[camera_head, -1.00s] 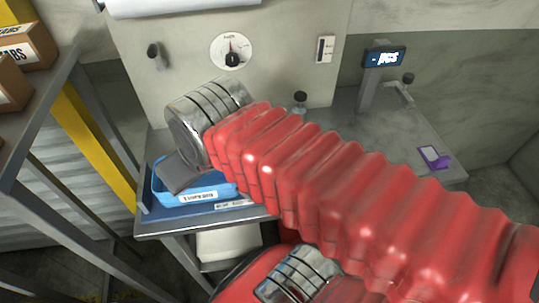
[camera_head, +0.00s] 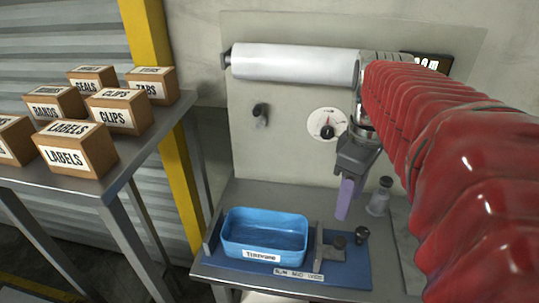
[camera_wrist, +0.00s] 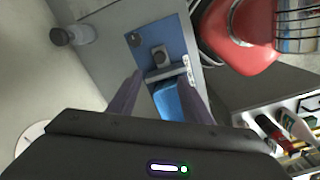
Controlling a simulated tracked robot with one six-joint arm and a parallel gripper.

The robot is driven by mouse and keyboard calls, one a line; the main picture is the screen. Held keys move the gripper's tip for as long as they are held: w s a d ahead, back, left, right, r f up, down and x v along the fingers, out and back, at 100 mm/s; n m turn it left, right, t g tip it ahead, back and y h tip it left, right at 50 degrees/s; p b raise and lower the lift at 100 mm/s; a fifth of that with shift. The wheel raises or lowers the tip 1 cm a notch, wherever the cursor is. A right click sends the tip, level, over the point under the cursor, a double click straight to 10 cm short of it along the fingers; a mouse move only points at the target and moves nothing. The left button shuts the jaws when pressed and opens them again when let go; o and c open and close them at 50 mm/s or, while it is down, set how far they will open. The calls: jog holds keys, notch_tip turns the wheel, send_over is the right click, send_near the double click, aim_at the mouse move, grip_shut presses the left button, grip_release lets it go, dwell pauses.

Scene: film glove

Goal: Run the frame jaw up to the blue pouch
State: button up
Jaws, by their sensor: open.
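The blue pouch (camera_head: 262,243), an open-topped, tray-like shape with a white label, sits on a blue base plate (camera_head: 345,272). It shows partly between my fingers in the wrist view (camera_wrist: 168,101). The frame jaw (camera_head: 319,243) is a grey upright plate with a dark knob (camera_head: 339,242), standing just right of the pouch; a narrow gap seems to separate them. In the wrist view the jaw (camera_wrist: 165,72) is a grey bar crossing the plate. My gripper (camera_head: 344,212) points down with open, empty purple fingers above the jaw area. In the wrist view its fingertips (camera_wrist: 162,73) straddle the jaw's line of sight.
A grey upright (camera_head: 213,232) stands left of the pouch. A dark knob (camera_head: 362,235) and a clear dark-topped jar (camera_head: 379,197) stand to the right. A white roll (camera_head: 295,64) hangs on the wall panel. A shelf with several boxes (camera_head: 75,148) is at left.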

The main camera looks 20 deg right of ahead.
aim_at(341, 241)
jog(key=shift+s+d, duration=0.15)
jog(key=shift+d, duration=0.15)
jog(key=shift+f, duration=0.1)
notch_tip(341, 241, down, 14)
jog(key=shift+r, duration=0.2)
dwell(0.5)
jog(key=shift+c, duration=0.2)
grip_shut()
dwell(0.4)
